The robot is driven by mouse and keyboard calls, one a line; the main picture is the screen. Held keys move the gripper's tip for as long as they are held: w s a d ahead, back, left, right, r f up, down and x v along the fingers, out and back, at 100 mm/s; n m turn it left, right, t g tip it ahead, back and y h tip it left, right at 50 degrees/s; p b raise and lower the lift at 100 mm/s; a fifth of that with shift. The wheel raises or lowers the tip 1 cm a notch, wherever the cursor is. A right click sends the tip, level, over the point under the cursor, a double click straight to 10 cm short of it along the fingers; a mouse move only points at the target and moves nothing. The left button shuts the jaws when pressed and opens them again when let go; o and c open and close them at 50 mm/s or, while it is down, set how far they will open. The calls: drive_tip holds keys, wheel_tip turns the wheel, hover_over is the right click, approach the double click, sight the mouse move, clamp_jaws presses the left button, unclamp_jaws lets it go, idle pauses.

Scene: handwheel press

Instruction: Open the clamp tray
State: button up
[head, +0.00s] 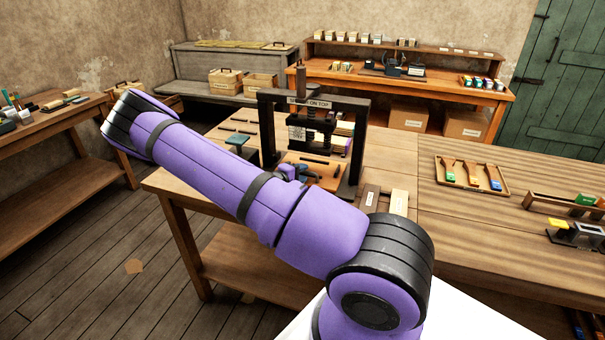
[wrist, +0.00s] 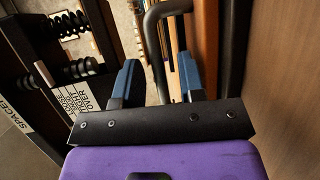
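The clamp tray (head: 326,174) is an orange-brown wooden board low in the black handwheel press (head: 354,155). My gripper (head: 289,172) is at its front left side, partly behind my arm. In the wrist view, the blue fingers of my gripper (wrist: 158,75) are apart. A grey bent handle bar (wrist: 152,35) shows between them, with a visible gap on either side. An orange-brown wooden edge (wrist: 208,40), likely the tray's, lies just right of the right finger. I cannot tell how deep the bar sits between the fingers.
Black threaded rods (wrist: 75,72) and labelled plates stand close left of my gripper. Two small labelled blocks (head: 370,197) lie in front of the press. A tray with coloured pieces (head: 470,174) is on the right of the bench.

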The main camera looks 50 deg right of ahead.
drive_tip(key=shift+d, duration=0.4)
drive_tip(key=shift+c, duration=0.5)
clamp_jaws()
drive_tip(key=s+a, duration=0.2)
drive_tip(key=a, duration=0.3)
drive_tip(key=s+a, duration=0.2)
drive_tip(key=a, duration=0.3)
drive_tip(key=s+a, duration=0.2)
drive_tip(key=a, duration=0.3)
drive_tip(key=shift+s+a, duration=0.25)
drive_tip(key=shift+o, duration=0.5)
unclamp_jaws()
drive_tip(key=shift+a, duration=0.1)
drive_tip(key=a+r, duration=0.2)
drive_tip(key=a, duration=0.8)
drive_tip(key=shift+a, duration=0.2)
